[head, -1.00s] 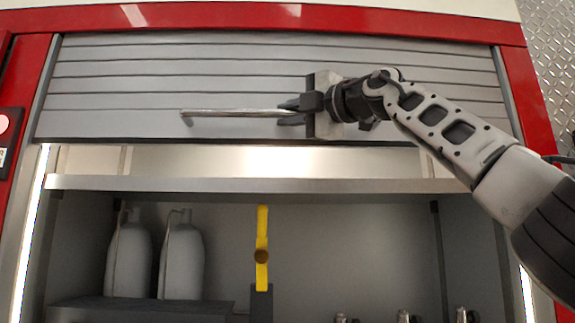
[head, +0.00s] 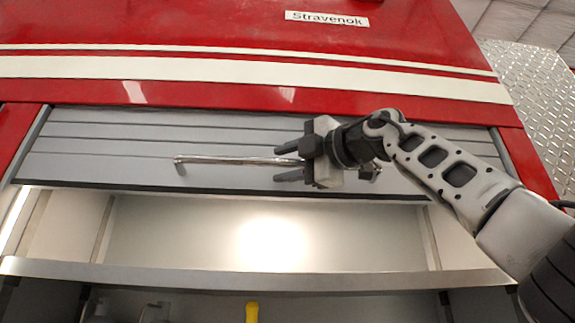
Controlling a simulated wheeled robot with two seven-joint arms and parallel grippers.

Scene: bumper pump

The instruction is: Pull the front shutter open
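The front shutter (head: 120,150) is a grey slatted roll-up panel, raised high, with its dark bottom edge above a lit compartment. A silver bar handle (head: 225,160) runs across its lower part. My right gripper (head: 278,164) is at the handle's right part. Its two dark fingers are spread apart, one above and one below the bar, with visible gaps, so it is open around the bar. The gripper body hides part of the handle. My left gripper is not in view.
Below the shutter is an open compartment with a metal shelf edge (head: 200,272). A yellow item (head: 252,312) and bottle tops show under it. Red bodywork (head: 200,30) with a white stripe is above; diamond-plate metal (head: 525,95) is at the right.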

